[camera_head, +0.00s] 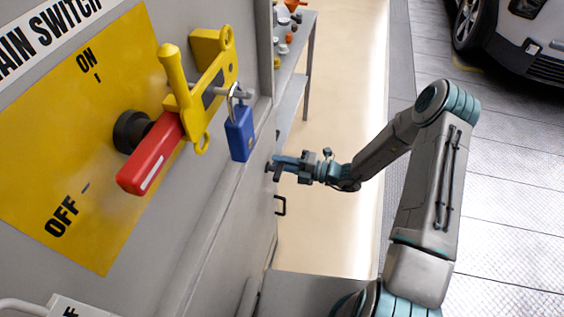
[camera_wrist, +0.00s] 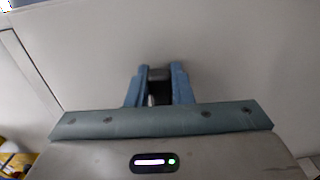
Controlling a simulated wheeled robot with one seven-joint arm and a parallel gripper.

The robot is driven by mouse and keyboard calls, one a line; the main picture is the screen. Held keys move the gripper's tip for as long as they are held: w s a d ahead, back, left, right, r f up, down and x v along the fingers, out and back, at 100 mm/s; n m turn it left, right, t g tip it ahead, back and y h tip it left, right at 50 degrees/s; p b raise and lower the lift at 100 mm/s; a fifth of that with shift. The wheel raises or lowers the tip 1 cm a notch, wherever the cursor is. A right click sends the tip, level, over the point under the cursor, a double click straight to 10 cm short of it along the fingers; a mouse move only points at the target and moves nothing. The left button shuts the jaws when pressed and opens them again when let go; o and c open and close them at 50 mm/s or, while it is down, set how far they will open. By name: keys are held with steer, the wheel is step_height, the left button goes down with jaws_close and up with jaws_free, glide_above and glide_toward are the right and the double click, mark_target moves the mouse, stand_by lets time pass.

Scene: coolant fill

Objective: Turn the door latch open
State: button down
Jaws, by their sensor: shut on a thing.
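My gripper (camera_head: 281,162) is at the side face of the grey cabinet (camera_head: 222,225), its blue fingers pointing left at a small dark latch (camera_head: 269,167). In the wrist view, the two blue fingers of my gripper (camera_wrist: 160,84) are closed around the grey-dark latch (camera_wrist: 155,73) on a pale grey panel (camera_wrist: 230,50). Most of the latch is hidden between the fingers, so its exact turn angle cannot be told. The panel appears flush, with a straight seam at the left in the wrist view.
A black pull handle (camera_head: 281,206) sits on the cabinet below my gripper. A red switch lever (camera_head: 150,155), a yellow lockout bracket (camera_head: 205,85) and a blue padlock (camera_head: 239,132) stick out nearer the head camera. A shelf (camera_head: 292,82) stands behind.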

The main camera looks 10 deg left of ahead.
steer(key=c, duration=1.3)
jaws_free()
steer(key=shift+d, duration=0.1)
steer(key=d+b, duration=0.1)
steer(key=d, duration=0.3)
steer(key=s+d+b, duration=0.1)
steer(key=d, duration=0.4)
steer(key=s+d+b, duration=0.1)
steer(key=d, duration=0.3)
steer(key=shift+d, duration=0.25)
